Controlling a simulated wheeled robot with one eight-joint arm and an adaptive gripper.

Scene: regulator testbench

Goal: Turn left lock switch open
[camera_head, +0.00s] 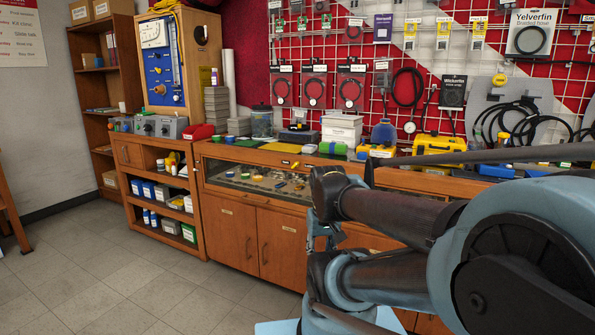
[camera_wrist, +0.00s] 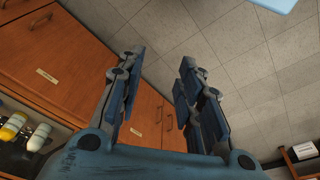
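The regulator testbench is a wooden cabinet with a blue panel (camera_head: 163,72), standing on the wooden counter at the back left in the head view. The panel carries a white gauge block at its top and small fittings below. I cannot make out the left lock switch; the details are too small. My gripper (camera_wrist: 162,58) is open and empty in the wrist view, its two fingers well apart. It is away from the panel, tilted over the floor and wooden cabinet doors. In the head view my arm fills the lower right, and I cannot clearly make out the fingers.
Grey control boxes (camera_head: 160,126) stand below the blue panel. A glass-topped wooden counter (camera_head: 240,196) with cabinet doors runs along the wall to the right. An open shelf (camera_head: 150,212) holds bottles and boxes. The tiled floor (camera_head: 95,275) in front is clear.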

